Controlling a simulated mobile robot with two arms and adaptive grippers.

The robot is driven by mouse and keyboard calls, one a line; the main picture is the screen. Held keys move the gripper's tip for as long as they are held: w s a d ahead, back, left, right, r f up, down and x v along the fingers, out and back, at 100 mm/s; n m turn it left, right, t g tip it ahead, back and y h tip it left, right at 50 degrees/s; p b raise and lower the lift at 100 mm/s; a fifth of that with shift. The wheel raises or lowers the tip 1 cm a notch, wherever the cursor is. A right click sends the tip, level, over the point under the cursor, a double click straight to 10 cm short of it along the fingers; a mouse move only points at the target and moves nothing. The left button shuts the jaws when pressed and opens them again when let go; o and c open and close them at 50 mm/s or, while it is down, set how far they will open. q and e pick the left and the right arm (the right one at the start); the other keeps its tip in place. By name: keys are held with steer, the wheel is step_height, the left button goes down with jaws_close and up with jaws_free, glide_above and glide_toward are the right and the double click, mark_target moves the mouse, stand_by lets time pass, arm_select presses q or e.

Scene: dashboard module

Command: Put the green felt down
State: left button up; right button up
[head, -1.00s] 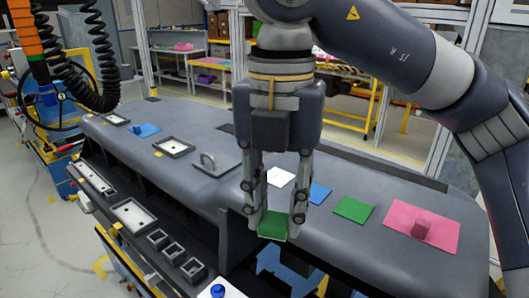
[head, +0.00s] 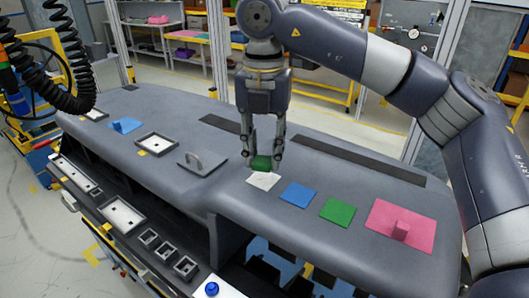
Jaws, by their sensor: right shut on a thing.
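My right gripper (head: 262,158) is shut on a small green felt (head: 261,162). It holds the felt low over the dashboard module (head: 240,205), at the far edge of a white square (head: 263,181). I cannot tell whether the felt touches the surface. A second green square (head: 337,211) lies flat further right, beside a blue square (head: 298,194). My left gripper is not in view.
A pink sheet (head: 385,218) with a pink block (head: 400,229) lies at the right end. A grey plate with a handle (head: 200,164) is left of the gripper. Dark strips (head: 350,157) run along the back. Several empty frames line the left front.

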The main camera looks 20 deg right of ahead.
mark_target(265, 160)
steer(key=shift+w+d+r+p, duration=0.15)
steer(key=shift+w+d+p, duration=0.15)
steer(key=shift+w, duration=0.2)
step_height(265, 160, down, 4)
steer(key=shift+w+r+p, duration=0.1)
steer(key=shift+r+p, duration=0.1)
steer(key=shift+p, duration=0.7)
steer(key=shift+f, duration=0.15)
steer(key=shift+a+f+b, duration=0.1)
steer(key=shift+f+b, duration=0.15)
steer(key=shift+b, duration=0.1)
steer(key=o, duration=0.6)
steer(key=shift+r, duration=0.1)
steer(key=shift+c, duration=0.2)
steer(key=shift+o, duration=0.7)
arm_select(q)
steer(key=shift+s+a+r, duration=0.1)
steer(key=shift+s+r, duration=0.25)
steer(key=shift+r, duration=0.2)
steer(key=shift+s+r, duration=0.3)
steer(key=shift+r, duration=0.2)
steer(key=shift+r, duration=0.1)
arm_select(e)
steer(key=shift+r, duration=0.1)
